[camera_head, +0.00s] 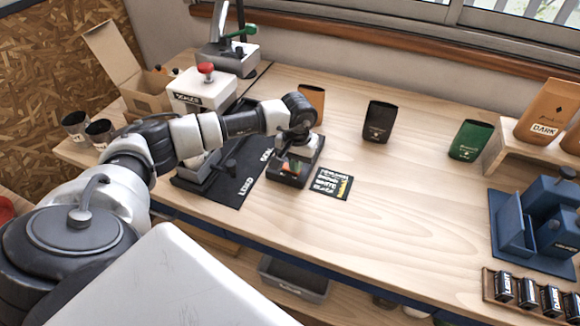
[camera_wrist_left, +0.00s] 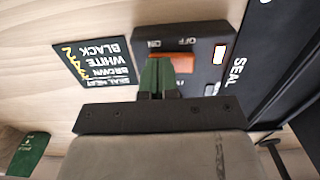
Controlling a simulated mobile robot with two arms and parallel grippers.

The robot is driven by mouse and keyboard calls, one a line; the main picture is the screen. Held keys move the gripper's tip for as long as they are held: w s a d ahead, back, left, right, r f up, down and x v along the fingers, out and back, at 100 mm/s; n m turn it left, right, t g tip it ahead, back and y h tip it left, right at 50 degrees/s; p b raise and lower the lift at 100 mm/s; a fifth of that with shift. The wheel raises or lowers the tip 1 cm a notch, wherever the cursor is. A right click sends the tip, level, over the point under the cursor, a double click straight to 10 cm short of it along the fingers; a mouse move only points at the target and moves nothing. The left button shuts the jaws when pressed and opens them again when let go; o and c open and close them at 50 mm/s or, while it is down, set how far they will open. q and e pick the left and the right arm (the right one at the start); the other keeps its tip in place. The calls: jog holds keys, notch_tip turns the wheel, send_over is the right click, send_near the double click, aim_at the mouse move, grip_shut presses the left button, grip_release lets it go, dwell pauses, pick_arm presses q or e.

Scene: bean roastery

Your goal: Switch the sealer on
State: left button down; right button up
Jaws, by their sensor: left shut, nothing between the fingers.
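The sealer's dark control box (camera_head: 288,180) stands on the table, just right of the black mat. In the left wrist view the box (camera_wrist_left: 205,75) has an orange switch (camera_wrist_left: 183,62) between the words ON and OFF, and a small white rectangle (camera_wrist_left: 220,54) beside it. My left gripper (camera_head: 291,163) points down over the box. Its green fingers (camera_wrist_left: 157,72) are shut with nothing between them, and their tips overlap the switch's left end in the wrist view. I cannot tell whether they touch it. My right gripper is not in view.
A card (camera_head: 331,184) listing bag colours lies right of the box. A white machine with a red knob (camera_head: 205,69) stands behind left. A black bag (camera_head: 379,122) and a green bag (camera_head: 470,140) stand farther right. The table's front middle is clear.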

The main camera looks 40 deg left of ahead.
pick_arm(q)
jog(key=shift+r+p, duration=1.6)
jog(key=shift+r, duration=1.9)
